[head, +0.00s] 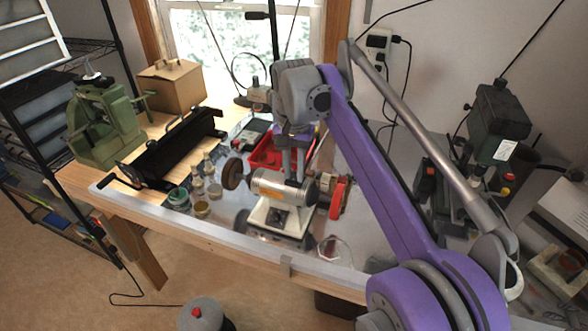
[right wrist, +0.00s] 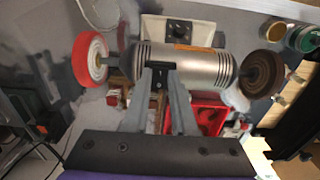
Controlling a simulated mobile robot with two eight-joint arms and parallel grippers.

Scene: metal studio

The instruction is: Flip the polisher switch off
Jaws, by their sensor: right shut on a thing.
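The polisher (head: 283,187) stands on the bench, with a silver motor body, a brown wheel at its left end and a red-and-white wheel (head: 338,197) at its right end. A dark control with a round knob, likely its switch (head: 277,217), is on the front of the pale base; it also shows in the right wrist view (right wrist: 180,29). Its setting is too small to tell. My right gripper (right wrist: 159,68) reaches over the motor from behind, apart from the knob. Its fingertips are shut on a small dark piece (right wrist: 157,82) against the motor. My left gripper is out of view.
Several small jars (head: 202,207) stand left of the polisher. A red tray (head: 265,155) lies behind it. A black metal tool, a green machine (head: 103,130) and a cardboard box (head: 171,86) are at the left. A drill press (head: 500,115) stands at the right. Bare bench lies between jars and front edge.

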